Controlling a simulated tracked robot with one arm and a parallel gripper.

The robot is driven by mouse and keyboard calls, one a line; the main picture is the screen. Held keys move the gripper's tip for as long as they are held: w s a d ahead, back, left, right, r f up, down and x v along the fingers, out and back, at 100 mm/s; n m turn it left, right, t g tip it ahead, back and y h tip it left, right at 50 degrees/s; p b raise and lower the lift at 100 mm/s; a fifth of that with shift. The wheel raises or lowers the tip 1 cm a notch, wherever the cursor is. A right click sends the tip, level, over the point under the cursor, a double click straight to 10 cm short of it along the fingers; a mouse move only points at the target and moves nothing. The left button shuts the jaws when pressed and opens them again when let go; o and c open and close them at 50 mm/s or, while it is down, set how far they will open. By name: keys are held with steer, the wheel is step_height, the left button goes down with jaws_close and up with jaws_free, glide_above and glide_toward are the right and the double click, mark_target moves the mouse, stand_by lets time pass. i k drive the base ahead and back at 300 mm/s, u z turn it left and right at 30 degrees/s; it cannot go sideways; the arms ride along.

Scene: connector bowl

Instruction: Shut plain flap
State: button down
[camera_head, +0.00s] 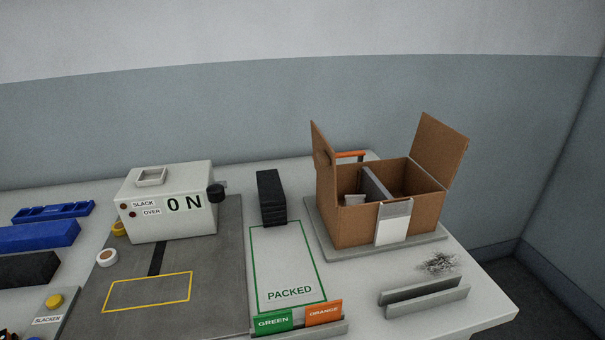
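A brown cardboard box (345,222) stands open at the right of the table, on a grey base plate (322,235). Its right flap (441,148) is bare brown, stands up and leans outward to the right. Its left flap (320,143) also stands up, seen nearly edge-on, with a dark mark on it. A grey divider (377,187) and a small pale block (355,199) show inside the box. A white and grey plate (393,224) is on the front wall. My gripper is not in view.
An orange bar (350,155) shows behind the left flap. Left of the box are a black stack (271,197), a "PACKED" area (284,262) and a white machine (182,215). A grey slotted rail (424,296) lies in front. The table's right edge is near the box.

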mark_target(324, 161)
steer(key=u, duration=0.4)
steer(key=i, duration=1.05)
steer(key=z, duration=0.5)
